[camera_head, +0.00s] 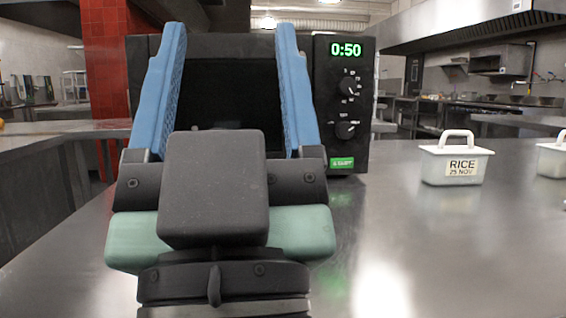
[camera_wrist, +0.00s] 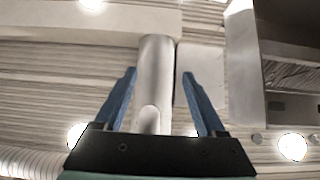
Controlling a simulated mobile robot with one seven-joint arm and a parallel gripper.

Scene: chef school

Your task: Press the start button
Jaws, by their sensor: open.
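The black microwave (camera_head: 323,75) stands on the steel counter behind my gripper, its display lit 0:50. The green start button (camera_head: 342,163) is at the bottom of its right-hand panel, below two knobs, and is in plain view. My gripper (camera_head: 230,28) is open and empty, with its two blue fingers spread in front of the microwave's dark door, to the left of the button. My gripper also shows in the wrist view (camera_wrist: 161,78), where the camera faces the ceiling and neither microwave nor button is seen.
A white box labelled RICE (camera_head: 455,165) sits on the counter (camera_head: 460,245) to the right. A second white box (camera_head: 552,158) is cut off at the right edge. The counter between microwave and boxes is clear. A red tiled pillar (camera_head: 104,60) stands behind at left.

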